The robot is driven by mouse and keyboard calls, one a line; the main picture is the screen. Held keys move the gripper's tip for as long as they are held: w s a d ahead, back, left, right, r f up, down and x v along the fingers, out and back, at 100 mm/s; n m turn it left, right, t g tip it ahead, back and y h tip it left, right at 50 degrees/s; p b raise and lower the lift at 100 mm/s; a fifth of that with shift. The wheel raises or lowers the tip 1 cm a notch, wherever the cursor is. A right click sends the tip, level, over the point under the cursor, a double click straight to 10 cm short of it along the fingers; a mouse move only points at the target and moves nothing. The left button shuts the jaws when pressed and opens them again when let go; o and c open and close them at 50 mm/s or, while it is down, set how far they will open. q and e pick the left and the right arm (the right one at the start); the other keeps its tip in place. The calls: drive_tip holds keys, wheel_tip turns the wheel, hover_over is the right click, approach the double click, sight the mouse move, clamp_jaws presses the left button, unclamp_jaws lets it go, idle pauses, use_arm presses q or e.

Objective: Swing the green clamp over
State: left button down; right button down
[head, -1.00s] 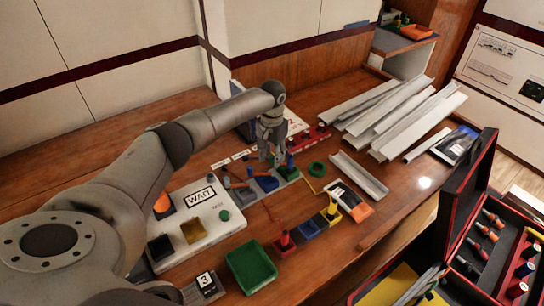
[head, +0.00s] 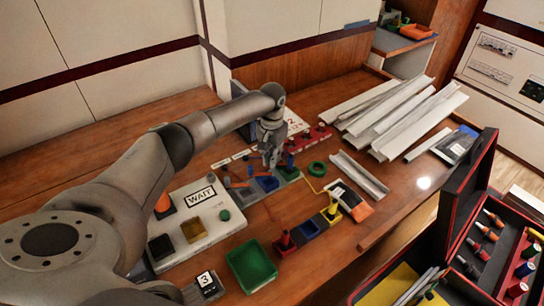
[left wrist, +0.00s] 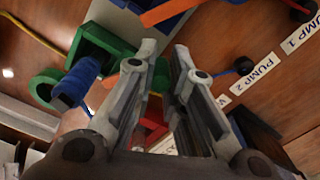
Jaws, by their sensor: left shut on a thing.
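My left gripper (head: 271,168) reaches down over the breaker row at the middle of the table. In the left wrist view its two fingers (left wrist: 163,55) stand close together with a narrow gap. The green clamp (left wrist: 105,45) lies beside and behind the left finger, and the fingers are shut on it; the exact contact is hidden. In the head view the green part (head: 289,173) shows at the right end of the row, partly behind the gripper. My right gripper is not in view.
A green ring (head: 317,168) lies right of the row. A white box labelled WAIT (head: 222,222), a green tray (head: 234,258) and a yellow-blue-red row (head: 310,229) stand nearer. Metal channels (head: 385,110) lie at the back right. An open toolbox (head: 460,215) is at the right.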

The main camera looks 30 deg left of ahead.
use_arm(q)
drive_tip(key=shift+w, duration=0.15)
drive_tip(key=shift+w+m, duration=0.3)
drive_tip(key=shift+m, duration=0.8)
drive_tip(key=m, duration=0.2)
drive_tip(key=shift+w+a+m, duration=0.2)
drive_tip(key=shift+w+m, duration=0.1)
drive_tip(key=shift+w, duration=0.1)
drive_tip(key=m, duration=0.2)
drive_tip(key=w+m+b, duration=0.1)
drive_tip(key=m, duration=0.1)
drive_tip(key=shift+w+b, duration=0.2)
drive_tip(key=shift+b, duration=0.1)
drive_tip(key=shift+w+d+m+b, duration=0.1)
drive_tip(key=shift+w+m+b, duration=0.1)
drive_tip(key=shift+m, duration=0.5)
drive_tip(key=shift+w+d+m+b, duration=0.1)
drive_tip(key=shift+w+m+b, duration=0.1)
drive_tip(key=shift+m, duration=0.5)
drive_tip(key=shift+r+m, duration=0.1)
drive_tip(key=shift+m, duration=0.2)
